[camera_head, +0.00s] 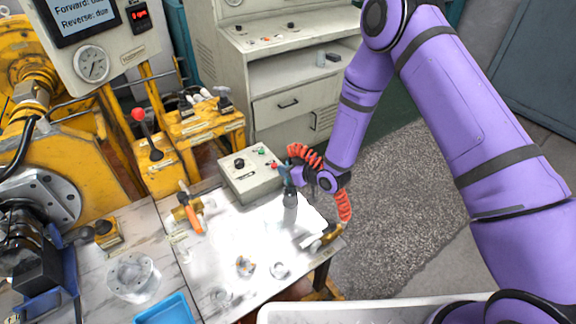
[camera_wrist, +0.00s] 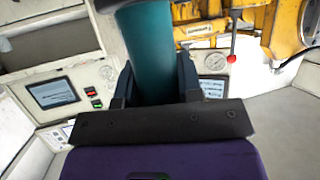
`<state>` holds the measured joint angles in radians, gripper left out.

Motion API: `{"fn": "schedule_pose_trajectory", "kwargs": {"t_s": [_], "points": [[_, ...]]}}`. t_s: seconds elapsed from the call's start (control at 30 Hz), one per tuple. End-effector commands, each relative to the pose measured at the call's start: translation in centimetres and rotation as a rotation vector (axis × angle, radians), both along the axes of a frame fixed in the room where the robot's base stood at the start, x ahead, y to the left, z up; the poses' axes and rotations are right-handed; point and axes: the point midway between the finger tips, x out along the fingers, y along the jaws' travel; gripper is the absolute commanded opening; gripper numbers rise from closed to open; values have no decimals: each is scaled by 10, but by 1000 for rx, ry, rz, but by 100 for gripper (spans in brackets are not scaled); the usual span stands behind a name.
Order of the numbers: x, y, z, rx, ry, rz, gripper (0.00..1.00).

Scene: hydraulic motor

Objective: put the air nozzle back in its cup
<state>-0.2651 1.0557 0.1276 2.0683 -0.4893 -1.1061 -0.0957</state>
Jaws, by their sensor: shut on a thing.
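My gripper (camera_head: 290,175) is shut on the air nozzle (camera_head: 284,172), a teal body with a red coiled hose (camera_head: 305,155) trailing from it. In the wrist view the teal nozzle (camera_wrist: 148,50) stands between the two dark fingers (camera_wrist: 153,85). In the head view a grey upright cylinder (camera_head: 290,213), which looks like the cup, stands on the table directly below the gripper. A dark part shows between the gripper and the grey cylinder. I cannot tell whether the nozzle's lower end is in the cup or just above it.
A grey control box (camera_head: 250,178) stands close behind the cup. A yellow and orange valve (camera_head: 188,212) lies to the left. Small metal parts (camera_head: 246,266) and a blue tray (camera_head: 165,310) are toward the front. The hose hangs down on the right by the table edge.

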Motion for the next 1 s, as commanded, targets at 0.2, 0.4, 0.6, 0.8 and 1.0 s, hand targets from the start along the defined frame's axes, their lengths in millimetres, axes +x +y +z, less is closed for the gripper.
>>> {"fn": "schedule_pose_trajectory", "kwargs": {"t_s": [0.2,0.4,0.6,0.8,1.0], "points": [[0,0,-8,-1,1,0,7],[0,0,-15,0,0,0,7],[0,0,-19,0,0,0,7],[0,0,-19,0,0,0,7],[0,0,-19,0,0,0,7]]}}
